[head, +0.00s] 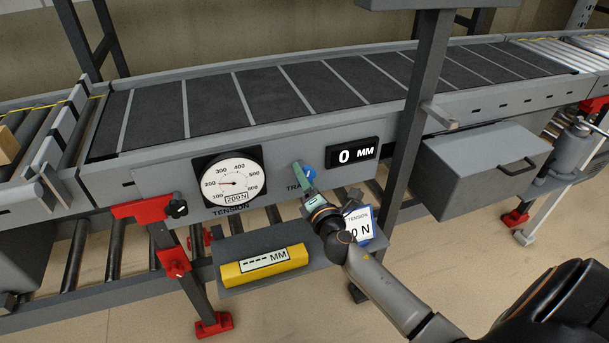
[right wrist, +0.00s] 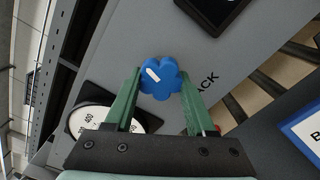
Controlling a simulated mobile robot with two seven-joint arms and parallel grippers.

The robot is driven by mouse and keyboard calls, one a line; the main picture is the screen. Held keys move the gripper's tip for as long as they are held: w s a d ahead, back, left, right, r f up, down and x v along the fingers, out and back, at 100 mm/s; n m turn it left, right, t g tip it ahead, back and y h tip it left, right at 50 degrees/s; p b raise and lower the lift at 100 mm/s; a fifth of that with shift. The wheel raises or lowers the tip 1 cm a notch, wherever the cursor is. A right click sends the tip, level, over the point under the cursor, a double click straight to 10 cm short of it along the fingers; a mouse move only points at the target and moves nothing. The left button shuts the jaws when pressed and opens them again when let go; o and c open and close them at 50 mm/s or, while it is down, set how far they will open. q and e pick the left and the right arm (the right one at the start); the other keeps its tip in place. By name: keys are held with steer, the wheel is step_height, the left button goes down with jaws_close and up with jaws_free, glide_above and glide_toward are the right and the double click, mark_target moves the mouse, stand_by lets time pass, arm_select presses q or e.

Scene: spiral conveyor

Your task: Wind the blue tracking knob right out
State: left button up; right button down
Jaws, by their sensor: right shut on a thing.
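The blue tracking knob (head: 309,173) is on the grey side panel of the conveyor, partly hidden by my right gripper (head: 302,170) in the head view. In the right wrist view the lobed blue knob (right wrist: 161,80) has a white mark pointing to the upper left. The green fingers of my right gripper (right wrist: 161,88) are shut on the knob, one on each side. A black display (head: 354,154) right of the knob reads 0 MM. My left gripper is out of view.
A round tension dial (head: 229,183) is left of the knob, its needle near 200. Below, a shelf (head: 225,245) holds a yellow gauge (head: 264,267) and a blue-edged tension card (head: 359,226). A dark upright post (head: 415,110) stands to the right, beside a grey box (head: 470,175).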

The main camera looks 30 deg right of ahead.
steer(key=shift+n, duration=1.6)
steer(key=shift+c, duration=1.1)
jaws_free()
steer(key=v, duration=1.2)
steer(key=shift+s, duration=0.25)
